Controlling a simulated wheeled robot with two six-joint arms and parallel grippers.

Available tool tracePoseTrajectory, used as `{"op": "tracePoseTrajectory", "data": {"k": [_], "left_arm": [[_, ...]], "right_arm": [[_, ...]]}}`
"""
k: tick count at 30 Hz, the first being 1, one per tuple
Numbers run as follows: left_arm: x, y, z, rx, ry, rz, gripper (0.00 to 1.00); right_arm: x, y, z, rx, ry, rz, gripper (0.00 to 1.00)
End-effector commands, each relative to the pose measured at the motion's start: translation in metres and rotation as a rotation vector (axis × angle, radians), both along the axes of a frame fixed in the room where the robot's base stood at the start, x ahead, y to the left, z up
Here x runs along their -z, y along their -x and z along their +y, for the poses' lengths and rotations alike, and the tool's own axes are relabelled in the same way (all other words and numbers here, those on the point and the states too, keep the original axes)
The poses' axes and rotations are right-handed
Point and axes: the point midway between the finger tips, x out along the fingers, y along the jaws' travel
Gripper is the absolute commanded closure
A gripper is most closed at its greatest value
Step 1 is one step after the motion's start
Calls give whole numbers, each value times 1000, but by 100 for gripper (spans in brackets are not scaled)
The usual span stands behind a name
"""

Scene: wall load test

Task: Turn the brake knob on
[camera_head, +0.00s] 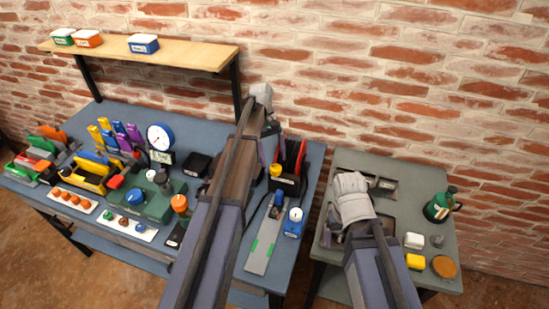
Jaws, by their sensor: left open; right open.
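A green box (155,208) with a blue knob (135,196) and a pale knob (151,175) on top sits on the blue workbench. An orange-topped knob (180,203) stands on a dark block just right of it. I cannot tell which of these is the brake knob. My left gripper (262,92) is open at the far edge of the workbench near the brick wall, well right of the knobs and apart from them. My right gripper (352,187) is open over the grey side table; its fingertips are hard to make out.
The blue workbench (298,260) holds a round gauge (160,137), coloured racks on the left and a blue gauge device (293,222) on the right. The side table (440,282) bears a green bottle (440,205) and small blocks. A wooden shelf (190,54) overhangs the back.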

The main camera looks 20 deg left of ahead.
Motion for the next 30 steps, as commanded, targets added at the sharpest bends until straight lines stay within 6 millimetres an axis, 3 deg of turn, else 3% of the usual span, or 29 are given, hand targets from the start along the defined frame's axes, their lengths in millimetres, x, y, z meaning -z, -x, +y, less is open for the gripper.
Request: {"op": "tracePoseTrajectory", "data": {"k": [1,8,25,28,30], "left_arm": [[-14,-3,2,0,0,0,18],[-38,-11,9,1,0,0,18],[-39,-11,10,4,0,-1,18],[-37,4,-5,48,-7,-15,18],[-34,29,-27,131,-21,-44,18]], "right_arm": [[-14,0,0,0,0,0,18],[-38,0,0,-1,0,0,18],[-39,0,0,-1,0,0,18],[-39,0,0,-1,0,0,18],[-38,0,0,-1,0,0,18]]}}
